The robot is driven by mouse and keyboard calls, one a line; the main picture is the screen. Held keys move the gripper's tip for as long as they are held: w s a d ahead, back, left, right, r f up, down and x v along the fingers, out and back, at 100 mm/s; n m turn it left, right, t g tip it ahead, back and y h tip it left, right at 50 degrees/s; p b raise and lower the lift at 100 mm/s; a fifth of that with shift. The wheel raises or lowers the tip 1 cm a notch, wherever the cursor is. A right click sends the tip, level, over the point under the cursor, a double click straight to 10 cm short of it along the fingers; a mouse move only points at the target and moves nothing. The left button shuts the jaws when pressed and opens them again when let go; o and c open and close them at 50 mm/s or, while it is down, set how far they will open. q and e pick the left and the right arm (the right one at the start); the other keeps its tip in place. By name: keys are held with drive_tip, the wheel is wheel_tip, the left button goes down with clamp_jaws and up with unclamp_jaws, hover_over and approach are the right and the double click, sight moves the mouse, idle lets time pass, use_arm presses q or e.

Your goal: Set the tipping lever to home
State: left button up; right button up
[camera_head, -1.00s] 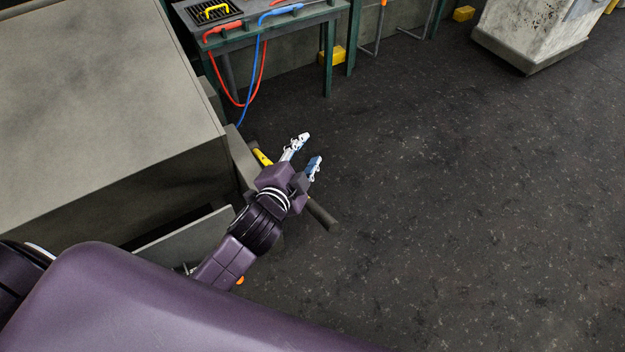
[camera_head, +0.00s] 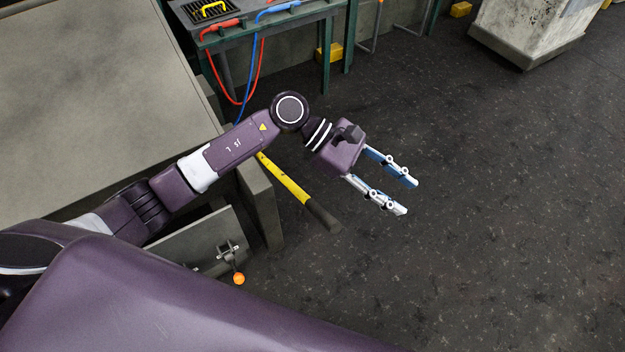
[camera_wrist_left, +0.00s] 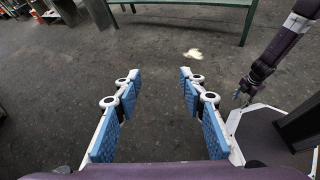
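A yellow lever (camera_head: 289,182) with a dark grip (camera_head: 322,214) slants out over the floor from beside the grey machine; its upper end is hidden behind my left arm. A small lever with an orange ball knob (camera_head: 239,279) sits on a bracket on the machine's lower panel. I cannot tell from the frames which is the tipping lever. My left gripper (camera_head: 411,197) is open and empty, right of the yellow lever and apart from it. In the left wrist view its fingers (camera_wrist_left: 160,78) are spread over bare floor. My right gripper (camera_wrist_left: 242,98) shows small there; its fingers are unclear.
The grey machine (camera_head: 90,90) fills the left side. A green table (camera_head: 270,25) with red and blue cabled handles stands at the back. A worn pale block (camera_head: 525,30) stands at top right. The dark floor on the right is clear.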

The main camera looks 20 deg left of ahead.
use_arm(q)
drive_tip(key=a+f+m+g+y, duration=0.1)
drive_tip(key=a+f+m+y, duration=0.3)
drive_tip(key=a, duration=0.5)
drive_tip(key=m+g+y, duration=0.1)
drive_tip(key=y, duration=0.4)
approach(318, 207)
drive_tip(key=x, duration=0.2)
drive_tip(key=shift+d+f, duration=0.15)
drive_tip(key=shift+f, duration=0.1)
drive_tip(key=shift+x, duration=0.95)
drive_tip(key=x, duration=0.3)
drive_tip(key=shift+s+r+b, duration=0.1)
drive_tip(key=shift+b, duration=0.2)
drive_tip(key=b+x, duration=0.3)
drive_tip(key=shift+s+d+f+b, duration=0.2)
drive_tip(key=shift+f+b, duration=0.2)
drive_tip(key=shift+f, duration=0.25)
drive_tip(key=shift+r, duration=0.1)
drive_tip(key=shift+c, duration=0.4)
clamp_jaws()
